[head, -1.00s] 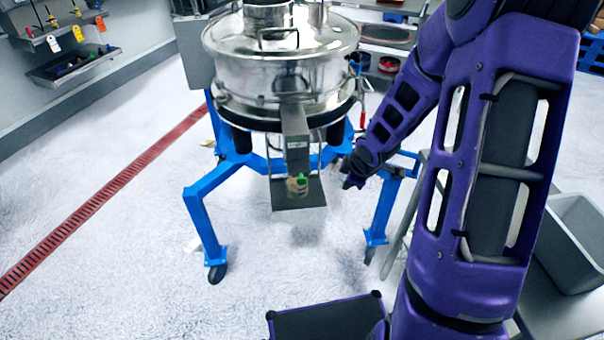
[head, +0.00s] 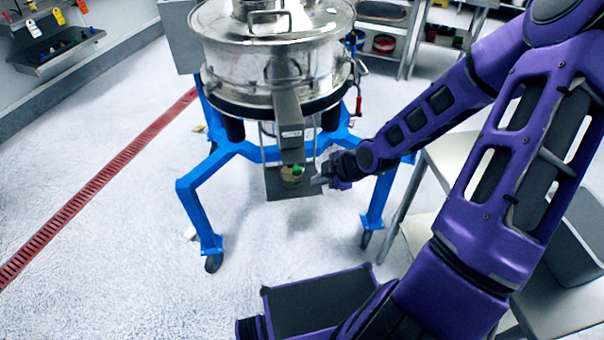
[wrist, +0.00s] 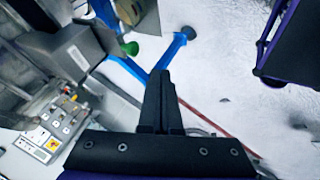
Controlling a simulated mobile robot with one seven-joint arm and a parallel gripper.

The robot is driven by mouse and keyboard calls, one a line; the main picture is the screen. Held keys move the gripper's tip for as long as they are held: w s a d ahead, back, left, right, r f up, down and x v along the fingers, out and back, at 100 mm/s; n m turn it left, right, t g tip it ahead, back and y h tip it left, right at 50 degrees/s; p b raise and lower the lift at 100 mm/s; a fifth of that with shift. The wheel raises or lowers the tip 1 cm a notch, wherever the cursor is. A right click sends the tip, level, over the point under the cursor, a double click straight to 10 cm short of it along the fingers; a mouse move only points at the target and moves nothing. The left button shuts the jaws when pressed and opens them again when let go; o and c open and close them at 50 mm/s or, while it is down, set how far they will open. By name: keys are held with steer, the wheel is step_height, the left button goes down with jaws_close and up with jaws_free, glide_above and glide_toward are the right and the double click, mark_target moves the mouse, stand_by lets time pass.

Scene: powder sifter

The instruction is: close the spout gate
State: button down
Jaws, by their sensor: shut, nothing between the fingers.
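The powder sifter (head: 275,65) is a shiny steel drum on a blue frame. Its grey spout (head: 289,125) slopes down at the front and bears a pale label; the spout also shows in the wrist view (wrist: 62,48). I cannot make out the spout gate or its position. My gripper (head: 318,181) is shut and empty, just right of the tray and jar.
The blue frame (head: 200,205) spreads its legs around the spout. A grey metal table (head: 440,165) stands at the right. A control panel with buttons (wrist: 50,128) shows in the wrist view. The floor in front and left is clear up to a red drain strip (head: 100,180).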

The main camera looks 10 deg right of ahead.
steer(key=w+a+f+b, duration=0.1)
steer(key=w+a+f, duration=0.1)
steer(key=w+f, duration=0.4)
steer(key=shift+w, duration=0.9)
steer(key=shift+a, duration=0.1)
